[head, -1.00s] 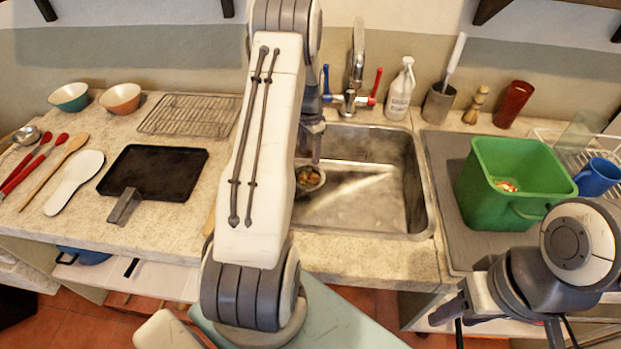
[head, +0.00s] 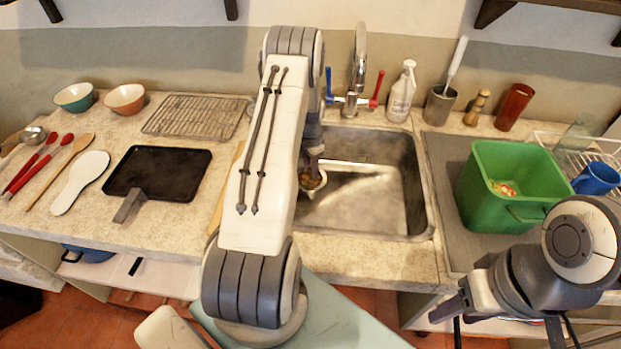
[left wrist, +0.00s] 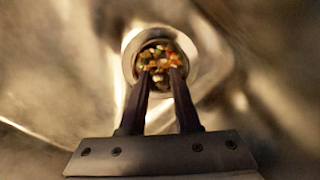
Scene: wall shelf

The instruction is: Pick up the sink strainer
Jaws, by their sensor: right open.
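The sink strainer (head: 304,186) is a small round metal cup with orange and green scraps in it. It sits at the left side of the sink basin, partly hidden by my left arm. In the left wrist view the strainer (left wrist: 158,55) lies straight ahead, its pale rim around the scraps. My left gripper (head: 314,172) points down over the strainer. Its two dark fingers (left wrist: 161,76) stand apart, with the tips overlapping the scraps; I cannot tell whether they touch. My right gripper (head: 452,312) is open and empty at the counter's front right.
The metal sink (head: 365,205) has steep walls and a faucet (head: 357,70) behind. A green bin (head: 490,205) with scraps inside stands on the grey mat (head: 440,170) at right. A black tray (head: 170,172) and wire rack (head: 195,115) lie to the left.

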